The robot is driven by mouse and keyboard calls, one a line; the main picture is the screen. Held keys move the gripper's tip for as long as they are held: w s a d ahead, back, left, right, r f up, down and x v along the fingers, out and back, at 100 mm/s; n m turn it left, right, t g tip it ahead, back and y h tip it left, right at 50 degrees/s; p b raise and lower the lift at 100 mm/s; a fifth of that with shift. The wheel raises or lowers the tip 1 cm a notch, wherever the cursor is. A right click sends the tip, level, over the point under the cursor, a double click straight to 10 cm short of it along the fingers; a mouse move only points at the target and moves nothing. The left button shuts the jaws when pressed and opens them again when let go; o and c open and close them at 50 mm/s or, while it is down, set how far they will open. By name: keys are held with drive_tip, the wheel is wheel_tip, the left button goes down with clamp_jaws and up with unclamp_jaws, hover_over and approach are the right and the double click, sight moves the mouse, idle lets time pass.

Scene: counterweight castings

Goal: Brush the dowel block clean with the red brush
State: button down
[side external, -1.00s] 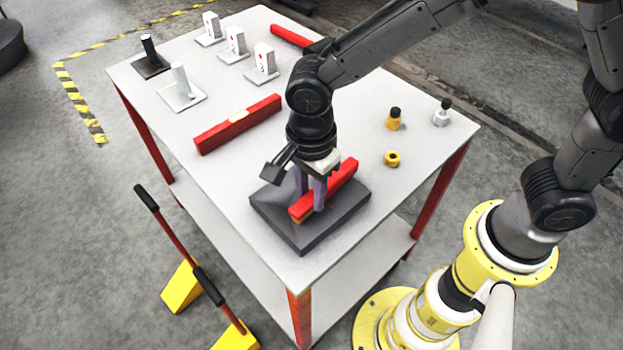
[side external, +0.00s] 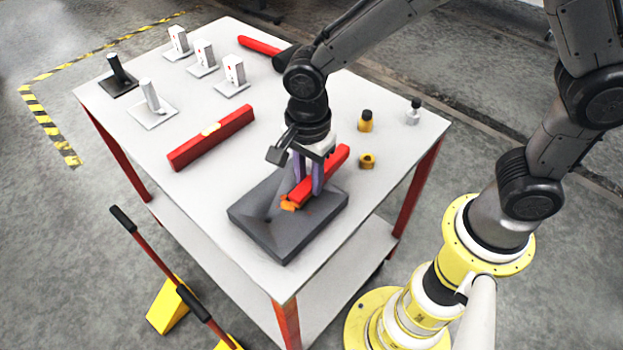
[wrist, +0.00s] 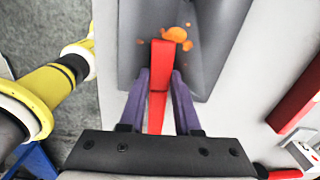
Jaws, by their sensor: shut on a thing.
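The red brush (side external: 333,166) is a long red bar gripped between the two purple fingers of my gripper (side external: 307,188). It lies low over a wide dark grey block (side external: 285,235), which I take for the dowel block, near the table's front corner. Orange patches (side external: 290,203) show on the block just beyond the brush's end. In the wrist view the brush (wrist: 157,105) runs up between the fingers, and the orange patches (wrist: 178,38) lie by its tip. The brush's underside is hidden, so I cannot tell whether it touches the block.
A red level-like bar (side external: 205,142) lies left of the block. A yellow bottle (side external: 366,123), a pale bottle (side external: 413,113) and a yellow ring (side external: 367,161) stand to the right. Several small upright pieces on plates, such as a white post (side external: 150,96), stand farther back.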

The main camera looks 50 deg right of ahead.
drive_tip(key=shift+a, duration=3.15)
drive_tip(key=shift+w, duration=0.4)
drive_tip(key=shift+w+d, duration=0.15)
drive_tip(key=shift+d, duration=3.5)
drive_tip(key=shift+a+r, duration=0.15)
drive_tip(key=shift+r, duration=4)
drive_tip(key=s+a+f, duration=0.2)
drive_tip(key=shift+s+f, duration=0.1)
drive_tip(key=shift+s, duration=0.3)
